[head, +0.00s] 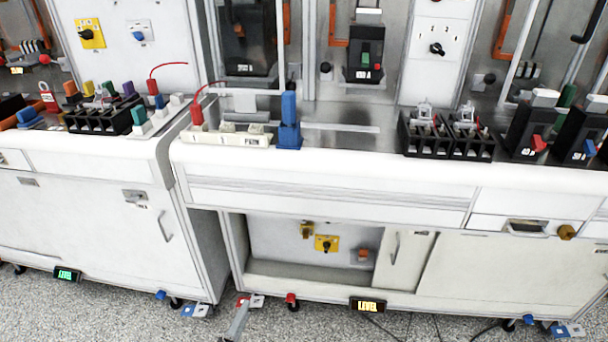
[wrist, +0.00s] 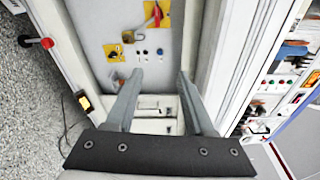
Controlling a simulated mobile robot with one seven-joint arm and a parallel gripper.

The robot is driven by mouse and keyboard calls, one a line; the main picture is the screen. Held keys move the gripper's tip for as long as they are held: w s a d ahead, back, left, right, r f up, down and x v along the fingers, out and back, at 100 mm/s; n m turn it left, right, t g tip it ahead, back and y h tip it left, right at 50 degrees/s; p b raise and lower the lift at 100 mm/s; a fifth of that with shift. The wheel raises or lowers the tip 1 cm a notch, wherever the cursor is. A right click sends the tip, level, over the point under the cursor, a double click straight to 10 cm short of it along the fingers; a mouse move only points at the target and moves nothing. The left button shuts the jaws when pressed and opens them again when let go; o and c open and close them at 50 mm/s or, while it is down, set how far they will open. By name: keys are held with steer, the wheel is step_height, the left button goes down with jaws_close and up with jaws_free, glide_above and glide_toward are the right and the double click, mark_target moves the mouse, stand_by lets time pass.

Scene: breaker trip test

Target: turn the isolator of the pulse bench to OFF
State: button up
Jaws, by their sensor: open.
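In the head view a yellow plate with a dark rotary knob (head: 326,243) is on the back panel of the open recess under the middle bench. A similar yellow isolator plate (head: 89,33) is on the left bench's upper panel. In the wrist view a pale panel carries a yellow plate with a dark knob (wrist: 112,52), a brass-coloured piece (wrist: 127,37) and a yellow plate with a red handle (wrist: 156,13). I cannot tell which is the pulse bench's isolator, nor read knob positions. My gripper (wrist: 160,75) is open and empty, pointing towards this panel, apart from the fittings.
The middle bench has a white front edge (head: 330,165) above the recess and a closed cabinet door (head: 510,272) to its right. A lit level display (head: 368,305) is at its foot. In the wrist view, pale frame walls flank the panel.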

steer(key=d+r+m+g+h, duration=0.3)
steer(key=d+r+m+g, duration=1.2)
steer(key=d+r+m, duration=1.15)
steer(key=s+d+r+m+t+y, duration=0.35)
steer(key=s+r+m+y, duration=0.75)
steer(key=m, duration=1.2)
steer(key=s+r+h+p, duration=0.3)
steer(key=r+p, duration=1.3)
steer(key=r, duration=0.2)
steer(key=shift+a, duration=0.4)
steer(key=shift+s, duration=0.15)
